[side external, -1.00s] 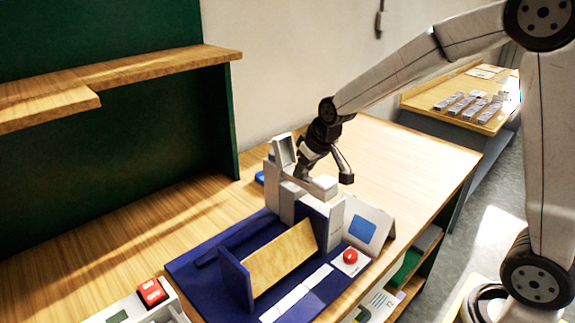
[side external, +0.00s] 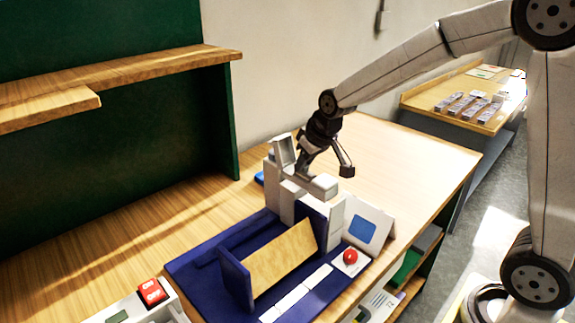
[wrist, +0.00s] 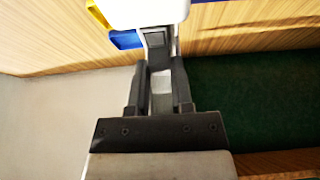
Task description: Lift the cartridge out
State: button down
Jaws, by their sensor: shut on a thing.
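The white block that looks like the cartridge (side external: 319,186) is at the top of a light grey upright device (side external: 285,205) with a raised lid, at the back of a dark blue base. My gripper (side external: 324,172) is right above it, pointing down, with its fingers shut on it. In the wrist view, my gripper (wrist: 160,88) has a small pale piece (wrist: 161,82) between its two dark fingers. The lower part of the block is hidden, and I cannot tell whether it is clear of the device.
The blue base (side external: 205,275) carries a slanted wooden panel (side external: 280,258), a red button (side external: 350,256) and a card with a blue square (side external: 363,229). A box with a red switch (side external: 152,292) is front left. A wooden shelf (side external: 150,69) overhangs the left.

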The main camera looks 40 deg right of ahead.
jog(key=shift+r, duration=2.3)
